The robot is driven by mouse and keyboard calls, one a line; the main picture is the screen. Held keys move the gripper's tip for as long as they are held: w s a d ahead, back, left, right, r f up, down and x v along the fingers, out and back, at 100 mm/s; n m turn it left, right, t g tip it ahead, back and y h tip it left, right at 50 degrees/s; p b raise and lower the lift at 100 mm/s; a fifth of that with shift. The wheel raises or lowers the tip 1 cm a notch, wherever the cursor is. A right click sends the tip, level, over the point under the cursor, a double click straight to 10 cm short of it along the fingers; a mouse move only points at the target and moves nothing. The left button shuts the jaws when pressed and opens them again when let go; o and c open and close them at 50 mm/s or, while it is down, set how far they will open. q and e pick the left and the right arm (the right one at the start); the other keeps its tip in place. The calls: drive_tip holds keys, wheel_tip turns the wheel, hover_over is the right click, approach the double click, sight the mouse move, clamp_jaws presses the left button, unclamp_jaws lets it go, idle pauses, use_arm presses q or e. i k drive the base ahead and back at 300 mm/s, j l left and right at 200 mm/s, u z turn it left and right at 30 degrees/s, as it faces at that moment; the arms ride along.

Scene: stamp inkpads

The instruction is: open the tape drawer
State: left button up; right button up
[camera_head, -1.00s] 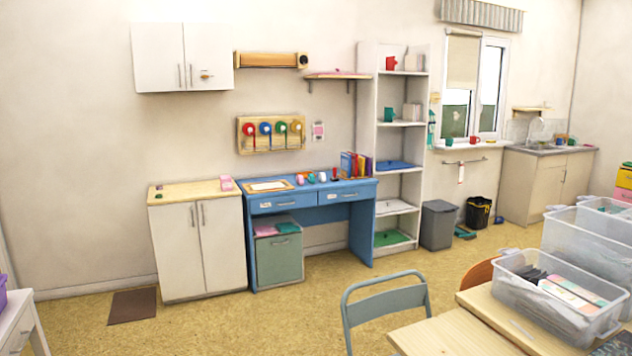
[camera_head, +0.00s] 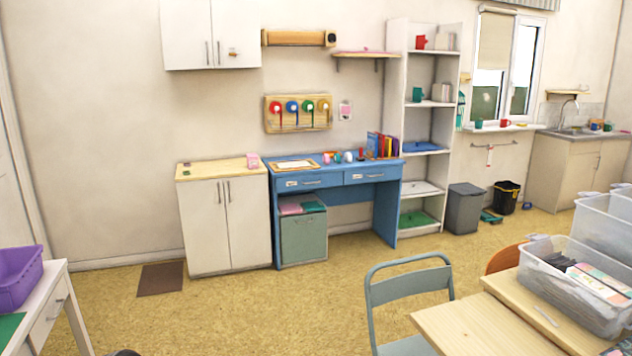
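A blue desk (camera_head: 283,222) stands against the far wall with two shut drawers under its top. The left desk drawer (camera_head: 296,183) and the right desk drawer (camera_head: 360,176) each have a bar handle and a small pale label. The labels are too small to read, so I cannot tell which one is the tape drawer. A white table (camera_head: 68,308) at the lower left also has a shut drawer (camera_head: 43,325) with a handle. Neither of my grippers is in view.
A white cabinet (camera_head: 205,228) stands left of the desk, and a green-grey bin unit (camera_head: 304,240) sits under it. A metal chair (camera_head: 412,272) and wooden table (camera_head: 470,322) with clear bins (camera_head: 570,300) occupy the lower right.

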sight(307, 180)
drive_tip(key=i+j+u, duration=0.3)
drive_tip(key=i, duration=0.45)
drive_tip(key=i+j+u, duration=0.25)
drive_tip(key=i, duration=0.55)
drive_tip(key=i+j+u, duration=0.1)
drive_tip(key=i+u, duration=0.2)
drive_tip(key=i, duration=0.55)
drive_tip(key=i+j+z, duration=0.1)
drive_tip(key=i+z, duration=0.2)
drive_tip(key=i, duration=0.2)
drive_tip(key=i+j+z, duration=0.15)
drive_tip(key=i+z, duration=0.2)
drive_tip(key=i, duration=0.15)
drive_tip(key=i+j+z, duration=0.5)
drive_tip(key=z, duration=0.15)
drive_tip(key=i+j+z, duration=0.45)
drive_tip(key=j+z, duration=0.2)
drive_tip(key=i+j+z, duration=0.15)
drive_tip(key=j+z, duration=0.55)
drive_tip(key=i+j+z, duration=0.1)
drive_tip(key=j+z, duration=0.25)
drive_tip(key=j, duration=0.2)
